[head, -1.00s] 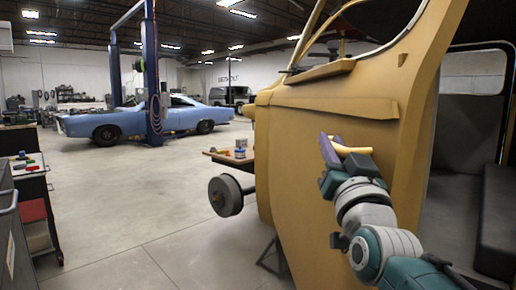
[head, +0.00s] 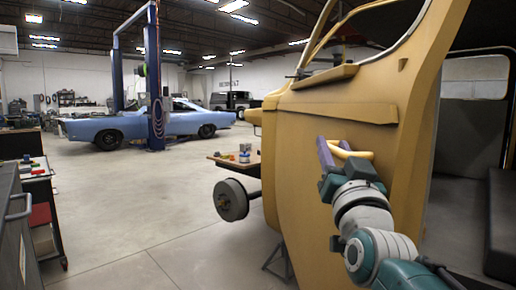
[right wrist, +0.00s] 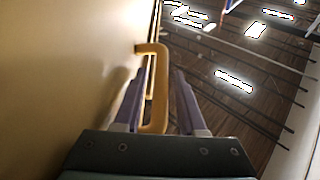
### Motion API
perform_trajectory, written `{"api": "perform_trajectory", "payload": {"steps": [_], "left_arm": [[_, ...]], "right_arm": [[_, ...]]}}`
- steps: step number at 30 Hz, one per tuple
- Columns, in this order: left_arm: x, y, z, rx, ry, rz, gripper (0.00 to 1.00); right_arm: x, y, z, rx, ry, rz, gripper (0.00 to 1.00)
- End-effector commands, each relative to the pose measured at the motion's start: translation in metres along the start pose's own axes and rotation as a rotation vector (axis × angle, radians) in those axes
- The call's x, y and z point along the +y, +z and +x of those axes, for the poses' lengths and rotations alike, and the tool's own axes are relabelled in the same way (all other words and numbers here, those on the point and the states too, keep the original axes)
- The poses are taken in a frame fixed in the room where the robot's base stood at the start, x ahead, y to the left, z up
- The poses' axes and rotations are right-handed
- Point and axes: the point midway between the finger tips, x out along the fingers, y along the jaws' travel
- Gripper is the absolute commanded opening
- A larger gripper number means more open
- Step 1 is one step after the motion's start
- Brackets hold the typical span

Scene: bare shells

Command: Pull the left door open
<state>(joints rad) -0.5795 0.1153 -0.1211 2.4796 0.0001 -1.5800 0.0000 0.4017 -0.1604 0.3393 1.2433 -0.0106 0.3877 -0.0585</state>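The left door (head: 300,140) is a tan-yellow panel of the vehicle shell, on the right half of the head view. Its yellow bar handle (head: 352,152) stands out from the panel, and it also shows in the right wrist view (right wrist: 160,85). My right gripper (head: 335,152) is at the handle, with its purple fingers open. In the right wrist view the handle bar lies between the fingers (right wrist: 161,95), close to the left finger, with a gap to the right one. My left gripper is not in view.
A drum-like wheel hub (head: 231,199) sticks out left of the door, near a small table (head: 225,160) with cans. A dark cart (head: 38,200) stands at the left edge. A blue car (head: 145,125) and lift post are far back. The floor between is clear.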

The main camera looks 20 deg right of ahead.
Motion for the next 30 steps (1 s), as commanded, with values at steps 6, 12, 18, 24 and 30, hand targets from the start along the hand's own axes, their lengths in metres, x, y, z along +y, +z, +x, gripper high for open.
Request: {"api": "perform_trajectory", "payload": {"steps": [6,12,18,24,30], "left_arm": [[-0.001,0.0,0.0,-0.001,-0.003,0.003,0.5],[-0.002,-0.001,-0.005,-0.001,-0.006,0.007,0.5],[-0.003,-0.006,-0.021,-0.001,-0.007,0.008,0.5],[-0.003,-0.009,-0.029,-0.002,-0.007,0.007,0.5],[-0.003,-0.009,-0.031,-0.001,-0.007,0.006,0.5]], "right_arm": [[0.0,0.0,0.0,0.0,0.0,0.0,0.5],[-0.001,-0.001,-0.006,-0.003,-0.001,0.0,0.5],[-0.001,-0.002,-0.041,-0.007,0.0,-0.001,0.5],[0.0,-0.001,-0.08,-0.005,0.0,-0.001,0.5],[0.0,0.0,-0.098,-0.001,0.0,0.0,0.5]]}}
